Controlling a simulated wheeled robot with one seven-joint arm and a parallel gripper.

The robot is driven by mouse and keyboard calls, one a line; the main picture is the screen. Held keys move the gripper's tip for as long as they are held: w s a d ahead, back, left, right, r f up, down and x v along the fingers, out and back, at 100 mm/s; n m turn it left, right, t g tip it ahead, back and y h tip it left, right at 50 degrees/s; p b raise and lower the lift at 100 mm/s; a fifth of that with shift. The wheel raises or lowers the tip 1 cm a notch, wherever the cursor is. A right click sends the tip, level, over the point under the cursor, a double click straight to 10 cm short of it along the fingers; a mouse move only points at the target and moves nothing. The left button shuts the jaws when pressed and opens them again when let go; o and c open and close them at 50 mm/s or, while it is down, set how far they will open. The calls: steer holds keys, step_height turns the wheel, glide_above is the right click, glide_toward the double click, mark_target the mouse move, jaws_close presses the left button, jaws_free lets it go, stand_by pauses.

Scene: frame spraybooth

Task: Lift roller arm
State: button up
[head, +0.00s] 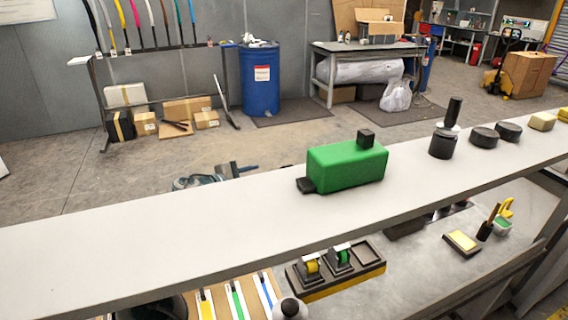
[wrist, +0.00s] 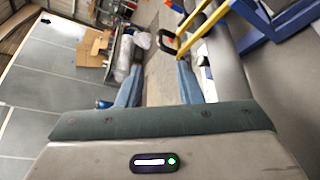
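I cannot tell for sure which part is the roller arm. A green block (head: 345,166) sits on the long pale shelf (head: 130,240), with a black knob (head: 366,139) on top and a black foot at its left end. Below the shelf, a black tray (head: 370,257) holds a small yellow roller (head: 313,267) and a green roller (head: 344,257). My gripper (head: 242,169) appears beyond the shelf's far edge, left of the green block, partly hidden by the shelf. In the wrist view, my gripper (wrist: 160,75) has its two bluish fingers apart, with nothing between them.
Black round pieces (head: 484,137) and a dark canister (head: 443,144) stand on the shelf's right part; its left part is clear. The lower bench holds a yellow pad (head: 462,241) and coloured strips (head: 238,300). A blue drum (head: 260,80) stands behind. A yellow handle (wrist: 200,35) shows in the wrist view.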

steer(key=p+x, duration=0.4)
steer(key=x, duration=0.9)
steer(key=shift+r, duration=0.1)
jaws_close()
